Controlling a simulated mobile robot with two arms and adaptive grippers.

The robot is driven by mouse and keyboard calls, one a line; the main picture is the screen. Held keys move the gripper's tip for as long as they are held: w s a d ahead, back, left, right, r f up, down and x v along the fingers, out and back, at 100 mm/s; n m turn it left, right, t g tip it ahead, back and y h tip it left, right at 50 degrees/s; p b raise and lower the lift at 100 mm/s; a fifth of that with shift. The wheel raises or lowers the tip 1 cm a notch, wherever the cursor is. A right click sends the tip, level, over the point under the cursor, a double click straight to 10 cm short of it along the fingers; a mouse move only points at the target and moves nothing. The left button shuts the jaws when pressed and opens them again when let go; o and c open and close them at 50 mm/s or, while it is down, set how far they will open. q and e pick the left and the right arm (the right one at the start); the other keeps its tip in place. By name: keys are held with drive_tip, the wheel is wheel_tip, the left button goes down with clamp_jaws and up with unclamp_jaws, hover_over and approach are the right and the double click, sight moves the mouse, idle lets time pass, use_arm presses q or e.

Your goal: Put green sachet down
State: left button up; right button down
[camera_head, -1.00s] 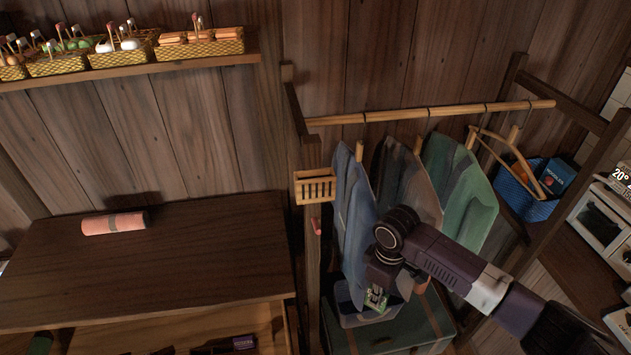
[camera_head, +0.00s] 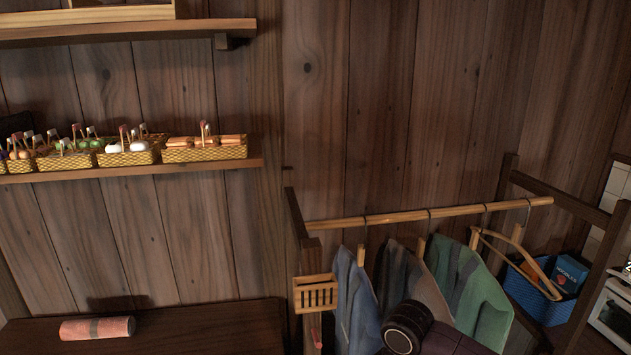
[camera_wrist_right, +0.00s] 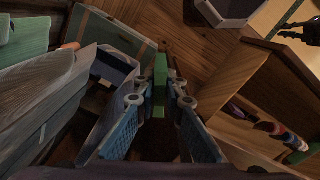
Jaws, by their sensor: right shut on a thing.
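My right gripper (camera_wrist_right: 161,92) is shut on the green sachet (camera_wrist_right: 160,68), which shows edge-on as a narrow green strip between the two blue-padded fingers in the right wrist view. The sachet is held in the air, with the wooden floor behind it. In the head view only part of my right arm shows at the bottom edge, in front of the hanging clothes; the gripper and sachet are below the frame there. My left gripper is in neither view.
A green trunk (camera_wrist_right: 92,25) lies left of the gripper, with a pale bin nearby. An open wooden drawer with small items is at right. Clothes (camera_head: 465,290) hang from a wooden rail (camera_head: 400,215). A pink roll (camera_head: 97,328) lies on the dark cabinet top (camera_head: 215,322). Baskets fill a wall shelf.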

drive_tip(key=s+d+r+m+b, duration=0.2)
drive_tip(key=s+m+b, duration=0.2)
drive_tip(key=s, duration=0.2)
drive_tip(key=s+d+r+m+b, duration=0.2)
drive_tip(key=s+r+m+b, duration=0.1)
drive_tip(key=s+b, duration=0.2)
drive_tip(key=shift+s+m, duration=0.4)
drive_tip(key=shift+s, duration=0.65)
